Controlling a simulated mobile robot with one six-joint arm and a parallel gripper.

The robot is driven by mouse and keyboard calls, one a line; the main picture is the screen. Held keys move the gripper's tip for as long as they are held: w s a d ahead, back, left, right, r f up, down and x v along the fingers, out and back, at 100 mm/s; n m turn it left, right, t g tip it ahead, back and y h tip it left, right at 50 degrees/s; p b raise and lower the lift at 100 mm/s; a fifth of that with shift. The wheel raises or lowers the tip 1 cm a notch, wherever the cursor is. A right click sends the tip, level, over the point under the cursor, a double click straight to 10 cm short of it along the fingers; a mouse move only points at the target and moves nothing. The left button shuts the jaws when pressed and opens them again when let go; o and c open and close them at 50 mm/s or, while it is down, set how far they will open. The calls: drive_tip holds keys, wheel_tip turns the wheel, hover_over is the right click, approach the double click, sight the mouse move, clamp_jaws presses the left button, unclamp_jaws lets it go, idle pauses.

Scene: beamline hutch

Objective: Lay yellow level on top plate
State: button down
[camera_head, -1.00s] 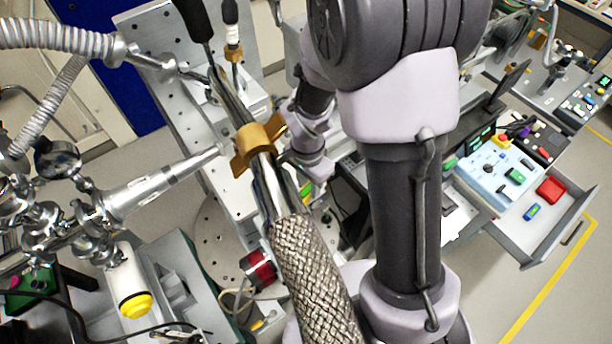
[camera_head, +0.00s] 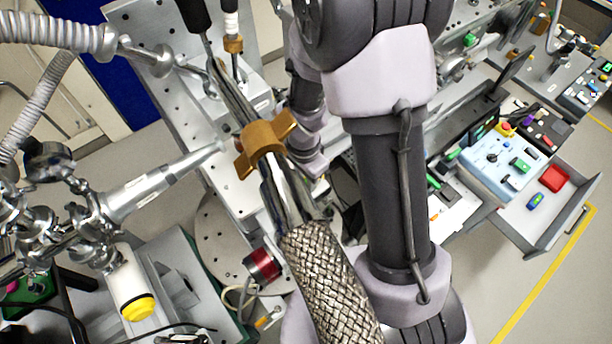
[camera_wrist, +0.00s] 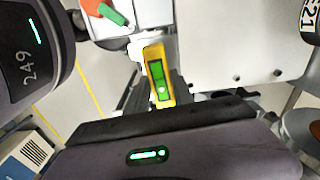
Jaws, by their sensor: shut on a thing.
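The yellow level (camera_wrist: 158,75), with a bright green window, shows in the wrist view just beyond the dark body of my gripper (camera_wrist: 160,98). My gripper is shut on its near end, and the fingertips are mostly hidden. In the head view my arm hides the gripper and the level. A pale flat plate (camera_wrist: 235,42) with small holes lies to the right of the level in the wrist view. I cannot tell whether it is the top plate, or how high the level is above it.
In the head view, a metal beam pipe with a brass clamp (camera_head: 265,148) and a braided hose (camera_head: 330,285) run close to my arm. An open drawer with a red box (camera_head: 554,178) juts out at right.

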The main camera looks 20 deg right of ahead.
drive_tip(key=shift+f+b, duration=0.6)
drive_tip(key=shift+b, duration=0.05)
idle(0.5)
drive_tip(key=c, duration=1)
unclamp_jaws()
